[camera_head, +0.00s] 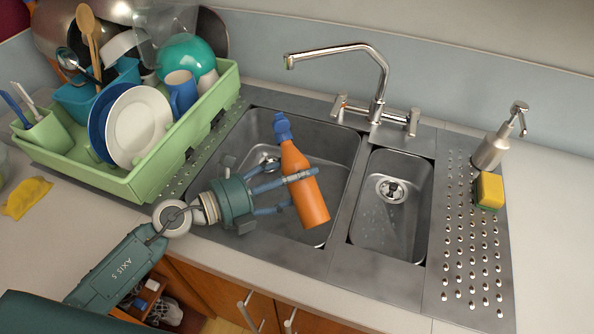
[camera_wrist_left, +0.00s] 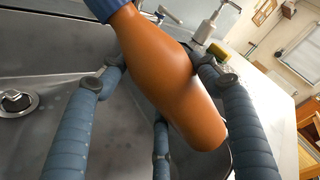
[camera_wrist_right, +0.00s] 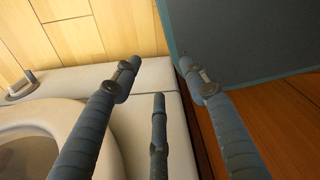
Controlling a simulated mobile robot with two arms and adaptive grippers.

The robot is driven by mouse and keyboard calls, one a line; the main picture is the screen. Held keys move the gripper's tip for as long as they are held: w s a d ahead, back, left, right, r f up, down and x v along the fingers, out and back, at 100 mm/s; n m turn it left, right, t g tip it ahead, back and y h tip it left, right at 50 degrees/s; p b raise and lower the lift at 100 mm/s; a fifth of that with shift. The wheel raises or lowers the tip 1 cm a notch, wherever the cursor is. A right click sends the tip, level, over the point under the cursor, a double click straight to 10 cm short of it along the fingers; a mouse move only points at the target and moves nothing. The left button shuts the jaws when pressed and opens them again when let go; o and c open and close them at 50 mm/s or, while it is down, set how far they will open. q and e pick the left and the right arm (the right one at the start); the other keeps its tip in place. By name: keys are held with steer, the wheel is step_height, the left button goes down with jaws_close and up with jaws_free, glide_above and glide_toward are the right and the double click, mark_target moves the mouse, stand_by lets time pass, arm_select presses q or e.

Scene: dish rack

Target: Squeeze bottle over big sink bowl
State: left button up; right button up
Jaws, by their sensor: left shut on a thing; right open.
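An orange bottle (camera_head: 303,185) with a blue cap (camera_head: 282,127) is held over the big sink bowl (camera_head: 327,150). My left gripper (camera_head: 288,188) is shut on the bottle's body. The bottle is tilted, its cap toward the back of the sink and its base toward the front right. In the left wrist view the bottle (camera_wrist_left: 170,75) lies between my left fingers (camera_wrist_left: 150,85). My right gripper (camera_wrist_right: 160,85) is open and empty in the right wrist view, and it is not in the head view.
A green dish rack (camera_head: 150,178) with plates and a mug stands left of the sink. The faucet (camera_head: 378,75) rises behind it. A small sink bowl (camera_head: 392,225), a soap dispenser (camera_head: 490,152) and a yellow sponge (camera_head: 489,190) are to the right. A yellow cloth (camera_head: 27,196) lies at far left.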

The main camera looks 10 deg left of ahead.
mark_target(302, 168)
arm_select(q)
steer(key=r+n+p, duration=0.2)
steer(key=n+p, duration=0.1)
steer(key=p, duration=0.2)
steer(key=s+r+n+g+h+p, duration=0.1)
steer(key=r+n+p, duration=0.2)
steer(key=p, duration=0.2)
steer(key=d+r+n+g+p, duration=0.1)
steer(key=r+n+p, duration=0.1)
steer(key=p, duration=0.3)
steer(key=shift+s+r+n, duration=0.2)
steer(key=shift+r+n, duration=0.05)
steer(key=shift+n, duration=0.25)
steer(key=shift+s+d+r+n+p, duration=0.15)
steer(key=shift+n+p, duration=0.15)
steer(key=shift+p, duration=0.3)
step_height(302, 168, down, 2)
steer(key=shift+b, duration=0.8)
steer(key=shift+f, duration=0.25)
steer(key=shift+r, duration=0.1)
steer(key=shift+o, duration=0.2)
steer(key=c, duration=0.5)
steer(key=shift+o, duration=0.2)
